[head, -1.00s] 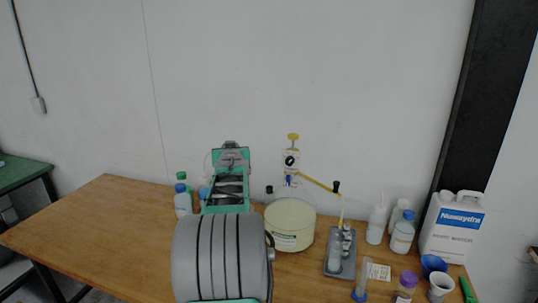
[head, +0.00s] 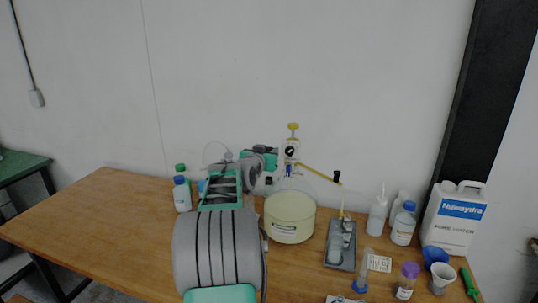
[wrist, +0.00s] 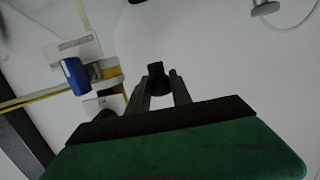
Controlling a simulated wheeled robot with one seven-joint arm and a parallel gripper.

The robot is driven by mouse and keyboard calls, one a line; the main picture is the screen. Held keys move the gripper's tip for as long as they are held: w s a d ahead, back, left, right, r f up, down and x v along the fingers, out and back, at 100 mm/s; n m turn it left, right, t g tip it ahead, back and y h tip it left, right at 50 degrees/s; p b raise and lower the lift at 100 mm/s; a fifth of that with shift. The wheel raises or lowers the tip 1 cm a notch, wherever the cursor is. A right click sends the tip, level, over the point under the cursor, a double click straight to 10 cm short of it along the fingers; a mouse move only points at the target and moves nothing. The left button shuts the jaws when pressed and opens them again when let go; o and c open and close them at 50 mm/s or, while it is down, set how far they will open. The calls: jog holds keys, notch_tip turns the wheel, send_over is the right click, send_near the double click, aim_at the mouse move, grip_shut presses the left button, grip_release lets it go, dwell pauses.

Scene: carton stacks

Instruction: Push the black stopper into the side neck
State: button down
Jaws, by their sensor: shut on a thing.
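In the wrist view, my gripper (wrist: 157,88) is shut on the small black stopper (wrist: 156,70), which sticks out at the fingertips. In the head view, my gripper (head: 269,173) is above the left rim of a cream round tub (head: 290,222). A clear glass vessel (head: 290,186) shows faintly above the tub, under the clamp. The side neck is too faint to make out clearly, so I cannot tell how far the stopper is from it. The stopper is not clear in the head view.
A stand with a yellow rod (head: 318,173) and a blue part (wrist: 74,75) is close to my gripper. A grey tray (head: 341,245), bottles (head: 403,224) and a white canister (head: 453,217) stand to the right. The wooden table (head: 100,225) is clear at left.

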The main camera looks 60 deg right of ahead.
jog(key=shift+a+f+b, duration=0.1)
jog(key=shift+a+b, duration=0.05)
jog(key=shift+b, duration=0.6)
jog(key=b, duration=0.5)
send_over(269, 184)
jog(key=d, duration=0.1)
jog(key=f, duration=0.5)
jog(key=shift+w+f, duration=0.25)
jog(key=shift+w, duration=0.1)
jog(key=shift+b, duration=1.25)
jog(key=shift+f+b, duration=1.85)
jog(key=shift+b, duration=0.1)
